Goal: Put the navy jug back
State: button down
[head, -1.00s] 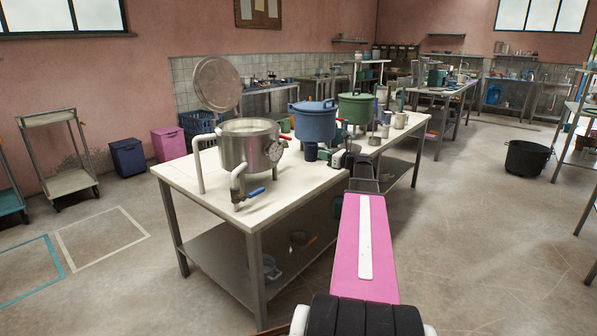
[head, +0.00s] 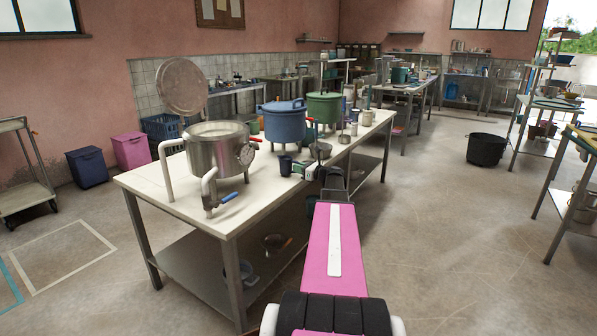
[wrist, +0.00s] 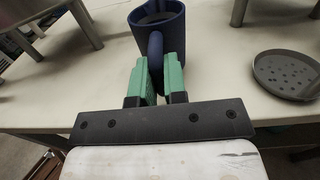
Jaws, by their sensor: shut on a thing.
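The navy jug (wrist: 158,22) is a dark blue cup-like vessel with a handle, seen upright in the wrist view. My gripper (wrist: 160,78) has green fingers shut on its handle. In the head view the jug (head: 286,165) shows small at the near edge of the white-topped table (head: 160,184), with my gripper (head: 301,168) at its right side. I cannot tell whether the jug's base touches the tabletop.
A large steel pot (head: 215,150) with a raised lid stands left on the table. A blue lidded pot (head: 281,122) and green pot (head: 324,107) stand behind the jug. A perforated round dish (wrist: 288,74) lies right of it.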

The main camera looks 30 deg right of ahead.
jog(key=shift+f, duration=0.5)
jog(key=shift+f, duration=0.1)
jog(key=c, duration=1.2)
grip_release()
jog(key=shift+o, duration=0.2)
jog(key=shift+s, duration=0.15)
jog(key=v, duration=1.1)
jog(key=shift+s+d, duration=0.25)
jog(key=shift+s, duration=0.05)
